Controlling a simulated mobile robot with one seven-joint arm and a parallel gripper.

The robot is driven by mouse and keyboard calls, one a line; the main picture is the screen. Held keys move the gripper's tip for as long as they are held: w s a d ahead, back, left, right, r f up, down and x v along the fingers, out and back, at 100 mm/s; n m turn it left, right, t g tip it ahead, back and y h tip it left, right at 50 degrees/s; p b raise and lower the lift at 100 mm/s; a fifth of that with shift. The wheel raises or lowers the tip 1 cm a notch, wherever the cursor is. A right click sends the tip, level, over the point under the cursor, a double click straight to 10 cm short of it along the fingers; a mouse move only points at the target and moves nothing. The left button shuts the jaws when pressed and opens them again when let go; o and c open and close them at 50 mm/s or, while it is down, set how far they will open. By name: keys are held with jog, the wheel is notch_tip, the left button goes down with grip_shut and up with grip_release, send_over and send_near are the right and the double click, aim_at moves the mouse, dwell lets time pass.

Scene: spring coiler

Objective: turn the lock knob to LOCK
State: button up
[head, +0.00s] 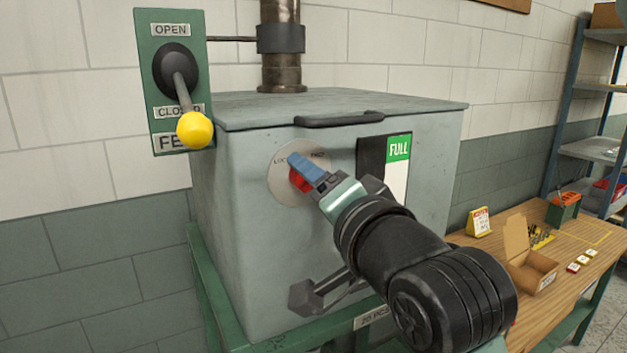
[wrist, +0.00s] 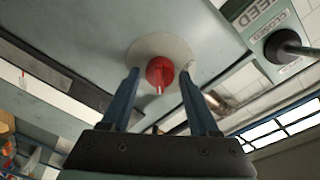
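The red lock knob (head: 299,181) sits on a round pale plate (head: 283,186) on the front of the grey metal box. The plate reads LOCK at upper left; a second label at upper right is partly hidden. My gripper (head: 305,167) is at the knob, its blue fingers covering part of it. In the wrist view, my gripper (wrist: 159,76) is open, one finger on each side of the red knob (wrist: 159,71), with gaps visible. A pale mark on the knob points toward the gripper's palm. I cannot tell which label the knob points to.
A feed lever with a yellow ball (head: 195,130) hangs at CLOSED on a green panel left of the box. A lid handle (head: 340,119) is above the knob, and a FULL gauge (head: 398,150) is to its right. A wooden bench (head: 560,245) stands at right.

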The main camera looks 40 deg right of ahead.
grip_shut()
jog(key=shift+f+n+t+y+b, duration=0.1)
jog(key=shift+n+t+y+b, duration=0.2)
jog(key=shift+n+b, duration=2.3)
jog(key=shift+f+n+t+y+b, duration=0.1)
jog(key=shift+n+t+y+b, duration=0.2)
jog(key=shift+n+b, duration=2.35)
jog(key=shift+n+t+y+b, duration=0.25)
jog(key=shift+n+b, duration=0.55)
jog(key=shift+n, duration=3.55)
